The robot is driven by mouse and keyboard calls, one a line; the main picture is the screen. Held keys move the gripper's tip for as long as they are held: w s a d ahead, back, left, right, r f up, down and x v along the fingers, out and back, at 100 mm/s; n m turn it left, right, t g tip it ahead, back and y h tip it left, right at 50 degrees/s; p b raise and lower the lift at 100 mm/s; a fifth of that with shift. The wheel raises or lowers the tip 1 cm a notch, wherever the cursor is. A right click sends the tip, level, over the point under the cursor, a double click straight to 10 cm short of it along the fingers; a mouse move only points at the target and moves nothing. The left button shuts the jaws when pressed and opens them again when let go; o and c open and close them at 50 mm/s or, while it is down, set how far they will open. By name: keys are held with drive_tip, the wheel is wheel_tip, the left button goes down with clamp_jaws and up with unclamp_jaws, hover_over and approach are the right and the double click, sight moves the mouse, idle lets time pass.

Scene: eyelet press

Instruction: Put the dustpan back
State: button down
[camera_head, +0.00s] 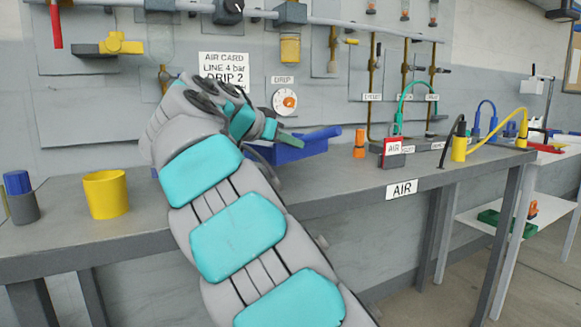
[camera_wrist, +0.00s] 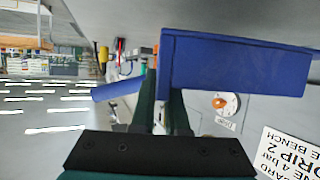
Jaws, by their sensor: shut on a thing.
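The blue dustpan (camera_head: 285,153) is at my gripper (camera_head: 291,139), over the back part of the bench in front of the wall panel. My gripper is shut on it. In the wrist view the broad pan wall (camera_wrist: 240,62) lies to the right of the dark green fingers (camera_wrist: 160,85), and a narrower blue part, which looks like the handle (camera_wrist: 118,89), sticks out to the left. Whether the dustpan touches the bench is unclear.
Pipes, valves and a dial (camera_head: 285,102) line the wall. A white side table (camera_head: 540,200) stands right.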

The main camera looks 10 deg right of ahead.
sight(288, 161)
drive_tip(key=shift+f, duration=2.4)
drive_tip(key=shift+f, duration=0.15)
drive_tip(key=c, duration=0.9)
unclamp_jaws()
drive_tip(key=shift+r, duration=0.25)
drive_tip(key=b+v, duration=0.1)
drive_tip(key=v, duration=1.1)
drive_tip(key=shift+f, duration=0.1)
